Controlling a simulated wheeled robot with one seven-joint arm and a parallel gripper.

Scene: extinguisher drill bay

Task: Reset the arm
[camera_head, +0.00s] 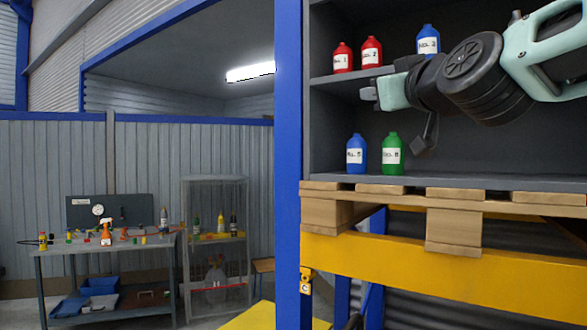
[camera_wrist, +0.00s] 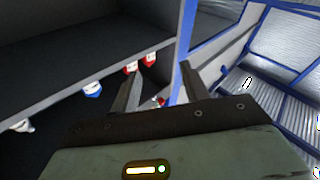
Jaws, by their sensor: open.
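My gripper (camera_head: 370,88) is at the front of the shelf unit, at the height of the upper shelf, pointing left. My arm reaches in from the right edge. In the wrist view my gripper (camera_wrist: 160,75) has its two fingers apart with nothing held between them. On the upper shelf stand two red bottles, one on the left (camera_head: 343,58) and one beside it (camera_head: 371,52), and a blue bottle (camera_head: 428,41) partly behind my arm. On the lower shelf stand a blue bottle (camera_head: 356,155) and a green bottle (camera_head: 391,155).
The dark shelf unit (camera_head: 450,183) stands on wooden pallets (camera_head: 455,228) over a yellow beam (camera_head: 430,268). A blue post (camera_head: 288,150) rises left of it.

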